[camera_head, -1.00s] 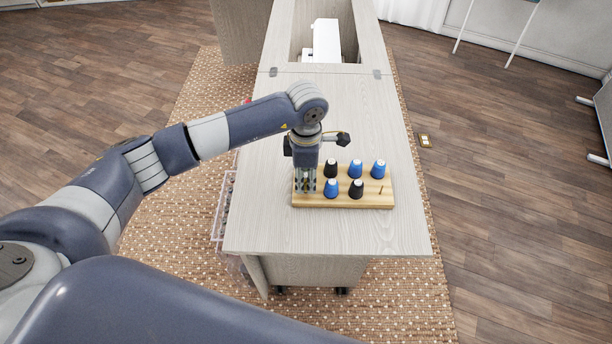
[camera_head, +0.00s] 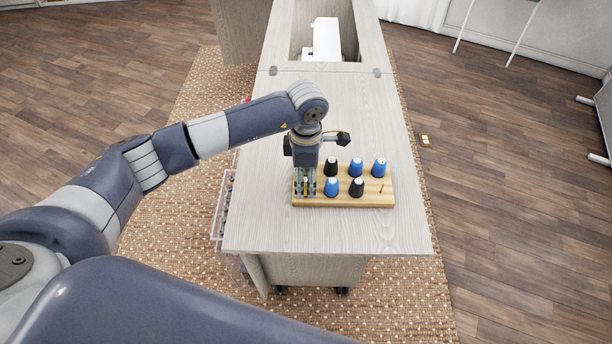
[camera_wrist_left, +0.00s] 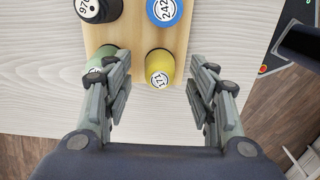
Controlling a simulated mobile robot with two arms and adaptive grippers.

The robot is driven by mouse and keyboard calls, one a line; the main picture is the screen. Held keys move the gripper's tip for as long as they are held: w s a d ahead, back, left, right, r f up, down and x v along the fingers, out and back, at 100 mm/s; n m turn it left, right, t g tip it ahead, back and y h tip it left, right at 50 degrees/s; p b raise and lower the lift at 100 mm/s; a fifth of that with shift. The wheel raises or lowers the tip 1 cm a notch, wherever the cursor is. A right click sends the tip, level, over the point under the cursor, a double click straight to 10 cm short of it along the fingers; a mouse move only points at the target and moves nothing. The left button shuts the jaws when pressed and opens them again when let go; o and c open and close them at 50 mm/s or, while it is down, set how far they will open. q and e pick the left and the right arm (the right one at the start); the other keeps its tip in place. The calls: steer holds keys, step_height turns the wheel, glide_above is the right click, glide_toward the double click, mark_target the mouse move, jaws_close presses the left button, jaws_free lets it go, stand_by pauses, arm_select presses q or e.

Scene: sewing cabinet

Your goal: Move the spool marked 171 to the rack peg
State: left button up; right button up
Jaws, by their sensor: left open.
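The yellow spool marked 171 (camera_wrist_left: 158,70) shows in the left wrist view at the edge of the wooden rack (camera_wrist_left: 133,36). My left gripper (camera_wrist_left: 160,84) is open, with one finger on either side of this spool and a visible gap to each. In the head view, my left gripper (camera_head: 306,186) points down over the left end of the rack (camera_head: 343,202), and a bit of yellow shows between its fingers. A bare peg (camera_head: 381,188) stands at the rack's front right. My right gripper is not in view.
A green spool (camera_wrist_left: 108,55) sits close to the left finger, partly covered by it. Black and blue spools (camera_head: 331,187) fill the middle and back of the rack. The grey wood tabletop (camera_head: 330,232) is clear in front. A white machine (camera_head: 326,40) sits in the far recess.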

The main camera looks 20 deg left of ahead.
arm_select(q)
step_height(320, 180, up, 12)
stand_by(0.4)
steer(key=shift+s+f, duration=0.1)
steer(key=shift+f, duration=0.05)
stand_by(0.3)
